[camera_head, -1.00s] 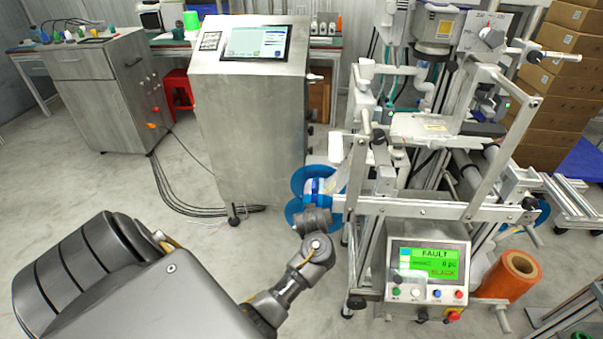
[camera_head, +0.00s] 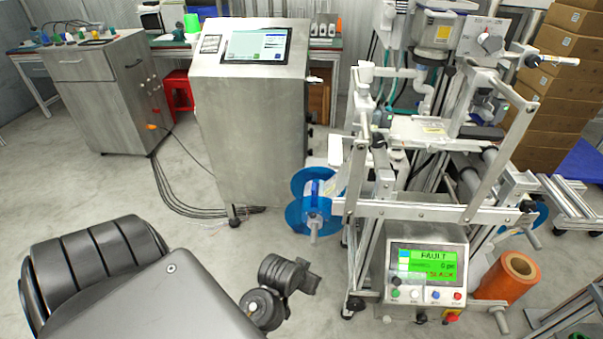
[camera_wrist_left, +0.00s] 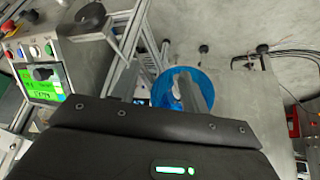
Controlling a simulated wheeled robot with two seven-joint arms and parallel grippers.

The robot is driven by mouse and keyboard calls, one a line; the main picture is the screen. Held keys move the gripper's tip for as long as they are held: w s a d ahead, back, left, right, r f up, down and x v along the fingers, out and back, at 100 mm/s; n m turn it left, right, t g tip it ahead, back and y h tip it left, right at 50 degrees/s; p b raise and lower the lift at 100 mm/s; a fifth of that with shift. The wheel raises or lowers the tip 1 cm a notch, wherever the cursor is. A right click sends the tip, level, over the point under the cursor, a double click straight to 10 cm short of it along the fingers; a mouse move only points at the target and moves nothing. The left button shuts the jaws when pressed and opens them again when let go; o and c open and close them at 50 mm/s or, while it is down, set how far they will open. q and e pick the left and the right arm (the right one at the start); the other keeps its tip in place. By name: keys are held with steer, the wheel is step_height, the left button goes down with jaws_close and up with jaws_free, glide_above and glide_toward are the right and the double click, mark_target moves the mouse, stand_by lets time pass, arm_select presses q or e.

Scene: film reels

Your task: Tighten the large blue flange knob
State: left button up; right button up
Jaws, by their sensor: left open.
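The large blue flange (camera_head: 298,218) sits on the left side of the machine, on a spool with a second blue disc behind it. A grey shaft end (camera_head: 314,230) sticks out at its centre. My left gripper (camera_head: 290,275) is open, below and left of the flange and apart from it in the head view. The right gripper is not in view.
The machine's panel (camera_head: 428,264) reads FAULT on a green screen. An orange roll (camera_head: 513,277) is at its right. A metal cabinet with a screen (camera_head: 250,120) stands behind the flange, with cables (camera_head: 190,205) on the floor. The floor left of the flange is open.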

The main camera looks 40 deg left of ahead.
arm_select(q)
steer(key=shift+m+g+h, duration=0.3)
steer(key=shift+m, duration=0.4)
steer(key=shift+s+d+r, duration=0.1)
steer(key=shift+s+d, duration=0.2)
steer(key=shift+s, duration=0.35)
steer(key=shift+s+d+f, duration=0.1)
steer(key=shift+s+d, duration=0.25)
steer(key=shift+s, duration=0.25)
steer(key=shift+s+d+r, duration=0.1)
steer(key=shift+s+d, duration=0.2)
steer(key=shift+s, duration=0.35)
